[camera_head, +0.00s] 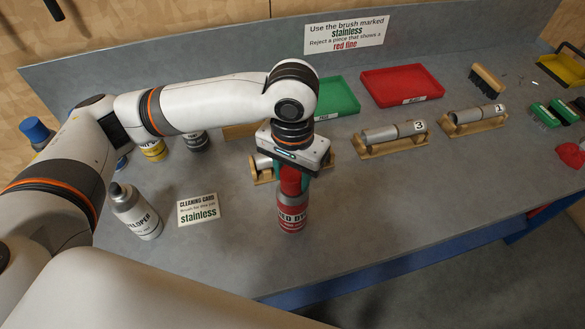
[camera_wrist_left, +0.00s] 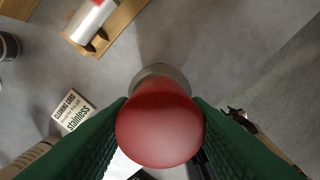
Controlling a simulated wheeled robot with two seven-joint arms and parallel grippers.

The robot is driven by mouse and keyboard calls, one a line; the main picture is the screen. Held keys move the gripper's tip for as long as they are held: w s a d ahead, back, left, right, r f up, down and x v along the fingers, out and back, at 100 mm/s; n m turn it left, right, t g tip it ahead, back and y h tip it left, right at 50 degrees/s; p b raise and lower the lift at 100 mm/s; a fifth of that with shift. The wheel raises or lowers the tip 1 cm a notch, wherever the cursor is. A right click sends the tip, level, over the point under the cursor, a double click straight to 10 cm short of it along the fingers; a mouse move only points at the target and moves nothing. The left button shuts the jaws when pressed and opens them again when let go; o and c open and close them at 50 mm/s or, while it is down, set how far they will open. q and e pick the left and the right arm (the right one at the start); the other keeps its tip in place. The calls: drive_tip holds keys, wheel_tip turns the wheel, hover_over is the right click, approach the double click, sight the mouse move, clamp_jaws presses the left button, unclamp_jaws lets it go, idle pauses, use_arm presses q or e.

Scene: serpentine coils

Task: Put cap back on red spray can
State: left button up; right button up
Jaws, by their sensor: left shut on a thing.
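The red spray can (camera_head: 291,215) stands upright on the grey bench in the head view, below my left gripper (camera_head: 291,182). My left gripper points down with its green-padded fingers shut on the red cap (camera_head: 290,178). In the left wrist view the domed cap (camera_wrist_left: 160,132) sits between the two pads, with a greyish rim (camera_wrist_left: 162,72) showing behind it. The cap is over the can's top; I cannot tell whether it is seated or just above. The can's top is hidden by the fingers and cap. My right gripper is not in view.
Metal tubes on wooden cradles (camera_head: 393,139) are behind and right, with green (camera_head: 335,98) and red (camera_head: 402,86) trays beyond. The bench front right of the can is clear.

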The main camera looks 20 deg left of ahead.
use_arm(q)
drive_tip(key=shift+f+p, duration=0.1)
drive_tip(key=shift+p, duration=0.55)
idle(0.6)
drive_tip(key=o, duration=1.5)
wheel_tip(320, 180, up, 8)
drive_tip(key=p, duration=1)
drive_tip(key=shift+f, duration=0.2)
clamp_jaws()
